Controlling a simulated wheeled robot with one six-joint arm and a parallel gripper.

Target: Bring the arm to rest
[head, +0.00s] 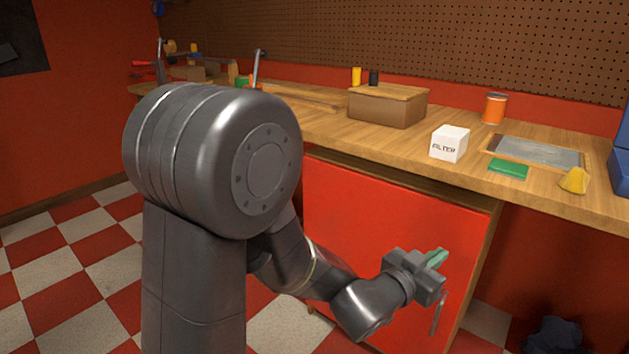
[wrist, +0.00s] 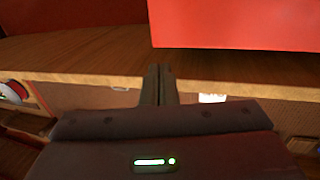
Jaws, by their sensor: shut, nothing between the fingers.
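My arm reaches down and to the right across the head view, bent at the elbow. My gripper (head: 437,258) is low, in front of the red cabinet door (head: 365,235) and below the bench top. In the wrist view the two fingers of my gripper (wrist: 158,72) lie together, shut, with nothing between them. They point towards a wooden edge (wrist: 100,78) and a red panel (wrist: 235,22). I cannot tell whether the gripper touches the door. A thin metal piece (head: 435,318), perhaps the door handle, shows just below the gripper.
The wooden bench (head: 400,150) carries a cardboard box (head: 385,108), a white filter box (head: 449,143), an orange can (head: 494,108), a green block (head: 508,169) and a yellow piece (head: 573,181). A dark crumpled thing (head: 555,336) lies lower right. Checkered floor (head: 60,262) is open at left.

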